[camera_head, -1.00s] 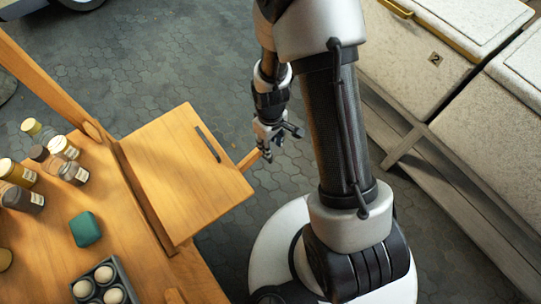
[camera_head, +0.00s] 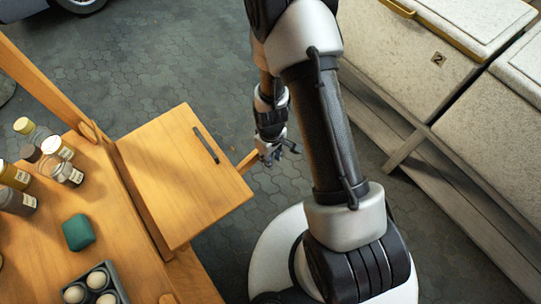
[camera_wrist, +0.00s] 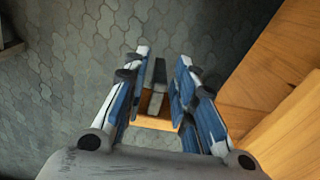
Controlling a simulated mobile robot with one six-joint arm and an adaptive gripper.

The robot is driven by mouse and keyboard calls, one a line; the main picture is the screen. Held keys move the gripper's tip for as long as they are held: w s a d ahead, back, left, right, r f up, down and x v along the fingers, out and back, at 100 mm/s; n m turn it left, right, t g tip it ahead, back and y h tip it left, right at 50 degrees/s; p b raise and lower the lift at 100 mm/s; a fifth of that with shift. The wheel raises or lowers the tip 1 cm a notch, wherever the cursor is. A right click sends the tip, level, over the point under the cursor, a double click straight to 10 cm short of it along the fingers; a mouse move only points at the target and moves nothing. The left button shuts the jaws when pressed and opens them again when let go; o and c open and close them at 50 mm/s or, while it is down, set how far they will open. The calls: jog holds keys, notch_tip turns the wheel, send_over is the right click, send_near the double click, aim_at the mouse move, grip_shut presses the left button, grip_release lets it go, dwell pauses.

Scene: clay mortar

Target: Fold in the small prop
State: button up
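The small prop (camera_head: 248,161) is a short wooden bar that sticks out from under the wooden side leaf (camera_head: 170,180) at its right edge. The leaf is level and has a dark strip near its far side. My gripper (camera_head: 277,157) hangs just to the right of the prop's outer end. In the wrist view my gripper (camera_wrist: 164,62) has its two blue-lined fingers apart. A piece of orange wood (camera_wrist: 150,124) shows between the fingers, probably the prop. I cannot tell whether the fingers touch it. The prop's inner end is hidden under the leaf.
The wooden cart top (camera_head: 105,210) carries several jars, a green block (camera_head: 78,232) and an egg tray (camera_head: 120,277). Pale cabinets (camera_head: 400,60) stand on the right. The paved floor (camera_head: 170,60) behind the leaf is clear.

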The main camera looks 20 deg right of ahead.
grip_shut()
jog(key=shift+w, duration=0.1)
dwell(0.4)
